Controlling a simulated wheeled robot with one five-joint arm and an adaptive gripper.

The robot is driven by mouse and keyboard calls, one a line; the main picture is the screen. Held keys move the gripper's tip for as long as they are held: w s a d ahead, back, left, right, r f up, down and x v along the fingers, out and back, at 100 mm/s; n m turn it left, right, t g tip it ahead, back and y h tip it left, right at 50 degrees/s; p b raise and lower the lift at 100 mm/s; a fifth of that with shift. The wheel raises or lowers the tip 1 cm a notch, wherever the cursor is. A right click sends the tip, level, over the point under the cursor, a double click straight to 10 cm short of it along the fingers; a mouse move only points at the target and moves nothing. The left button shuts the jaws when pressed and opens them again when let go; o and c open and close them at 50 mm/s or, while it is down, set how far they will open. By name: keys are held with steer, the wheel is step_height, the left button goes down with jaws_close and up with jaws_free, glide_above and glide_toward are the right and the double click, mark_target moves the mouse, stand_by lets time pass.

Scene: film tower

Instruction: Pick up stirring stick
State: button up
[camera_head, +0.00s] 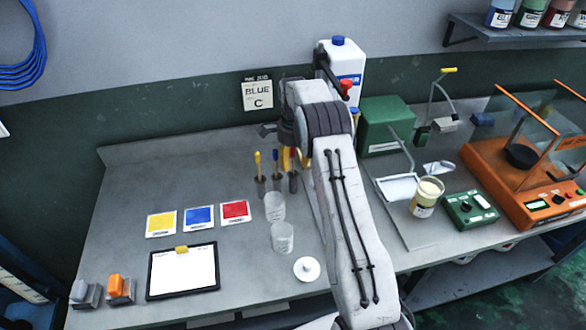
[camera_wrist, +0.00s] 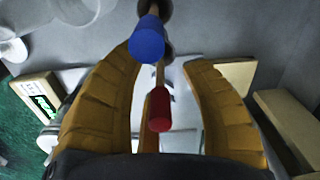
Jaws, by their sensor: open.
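Stirring sticks with coloured handles stand in small dark holders near the back of the bench: one yellow (camera_head: 257,163), one blue (camera_head: 275,158) and one red (camera_head: 292,156). My gripper (camera_head: 297,150) is at the right end of this row, partly hidden by my arm. In the wrist view my gripper (camera_wrist: 161,58) is open, with its two tan fingers apart. The red handle (camera_wrist: 160,111) lies between the fingers with space on both sides. The blue handle (camera_wrist: 147,40) is farther out, close to the left fingertip; I cannot tell whether they touch.
Two clear cups (camera_head: 282,238) and a white lid (camera_head: 307,269) stand in front of the sticks. Colour cards (camera_head: 198,218) and a clipboard (camera_head: 183,287) lie to the left. A white bottle (camera_head: 345,70) and a green box (camera_head: 384,125) stand behind my arm.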

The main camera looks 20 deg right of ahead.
jaws_close()
stand_by(0.6)
